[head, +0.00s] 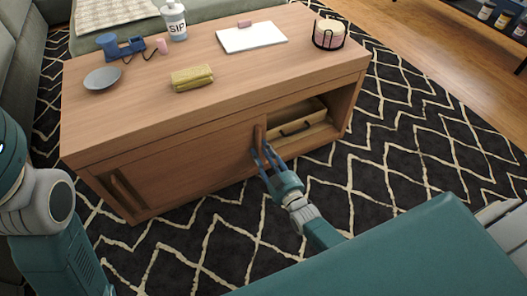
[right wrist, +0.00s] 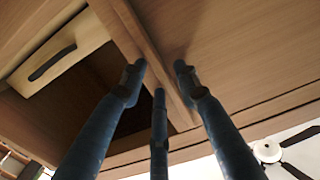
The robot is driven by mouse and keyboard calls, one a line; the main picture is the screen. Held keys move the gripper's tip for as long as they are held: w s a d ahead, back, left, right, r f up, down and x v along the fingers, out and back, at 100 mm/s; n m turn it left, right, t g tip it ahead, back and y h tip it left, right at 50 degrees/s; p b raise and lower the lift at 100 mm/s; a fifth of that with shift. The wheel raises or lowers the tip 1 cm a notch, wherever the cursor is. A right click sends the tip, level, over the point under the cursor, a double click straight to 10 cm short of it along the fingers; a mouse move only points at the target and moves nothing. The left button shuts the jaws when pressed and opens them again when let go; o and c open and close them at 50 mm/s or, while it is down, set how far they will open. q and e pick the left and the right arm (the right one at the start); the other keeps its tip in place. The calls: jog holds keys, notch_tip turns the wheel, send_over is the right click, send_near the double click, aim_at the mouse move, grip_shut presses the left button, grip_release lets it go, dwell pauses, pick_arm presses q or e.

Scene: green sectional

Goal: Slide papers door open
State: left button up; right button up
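The wooden coffee table (head: 190,120) has a sliding door panel (head: 195,170) on its front, with a vertical handle (head: 259,139) at the panel's right edge. The right compartment is uncovered and shows a light wooden drawer-like box (head: 300,130) with a dark handle; the box also shows in the right wrist view (right wrist: 62,58). My right gripper (head: 265,156) is at the vertical handle. In the right wrist view its fingers (right wrist: 160,80) are spread on either side of the handle strip (right wrist: 132,28), with a gap visible; contact is unclear. My left gripper is out of view.
On the tabletop are a grey bowl (head: 102,78), a blue object (head: 121,46), a yellow bundle (head: 192,78), a white jar (head: 174,20), a white pad (head: 251,37) and a round holder (head: 329,34). Another handle (head: 126,189) is at the front left. Patterned rug (head: 400,160) surrounds the table.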

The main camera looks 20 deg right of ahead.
notch_tip(320, 180, up, 10)
dwell(0.8)
dwell(0.3)
